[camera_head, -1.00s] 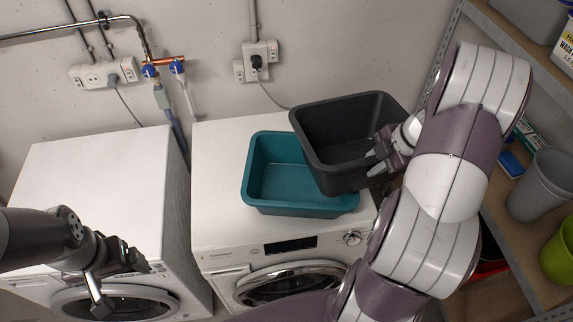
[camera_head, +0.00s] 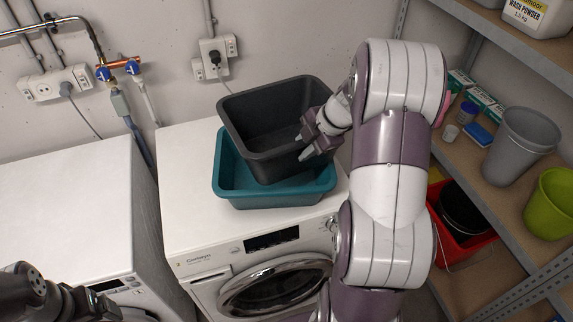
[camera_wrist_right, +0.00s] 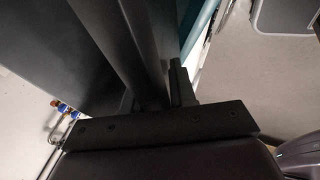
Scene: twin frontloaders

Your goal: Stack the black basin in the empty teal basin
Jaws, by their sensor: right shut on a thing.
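The black basin (camera_head: 262,113) hangs over the teal basin (camera_head: 230,180), overlapping most of it in the head view and tilted a little. My right gripper (camera_head: 318,135) is shut on the black basin's right wall. In the right wrist view the black basin's wall (camera_wrist_right: 140,45) runs between the fingers, and a strip of the teal basin (camera_wrist_right: 203,25) shows beyond it. The teal basin stands on the right white washer (camera_head: 185,150); its inside is mostly hidden. I cannot tell whether the basins touch. My left gripper (camera_head: 95,305) is at the lower left, partly cut off.
Another white machine (camera_head: 70,200) stands at the left with a clear top. Shelves on the right hold a grey bucket (camera_head: 520,145), a green bucket (camera_head: 553,205) and small boxes. A red bucket (camera_head: 455,245) with a black one inside is low by the shelves. Pipes and sockets line the wall.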

